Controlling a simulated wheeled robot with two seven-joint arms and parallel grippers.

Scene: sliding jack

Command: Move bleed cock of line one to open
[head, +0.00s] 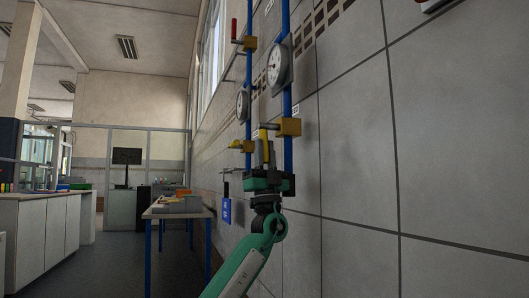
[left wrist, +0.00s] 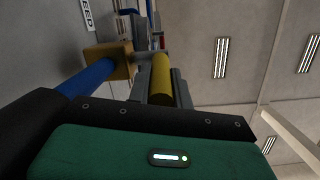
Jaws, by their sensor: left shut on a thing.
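Two blue vertical pipes run along the tiled wall in the head view. The nearer pipe (head: 286,85) carries a brass-coloured cock body (head: 290,127), which also shows in the left wrist view (left wrist: 120,58). A yellow handle (head: 263,134) stands beside this body; the wrist view shows it as a yellow bar (left wrist: 161,78) between the fingers. My left gripper (head: 266,152) comes from below and is shut on the yellow handle. The fingers hide its lower part. A small label (head: 296,109) sits by this cock, too small to read in full. My right gripper is not in view.
Two round gauges (head: 277,65) (head: 242,104) sit on the pipes. A red-handled valve (head: 234,30) is higher up. Another brass-coloured fitting (head: 247,146) is on the farther pipe. A blue tag (head: 226,210) hangs lower left.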

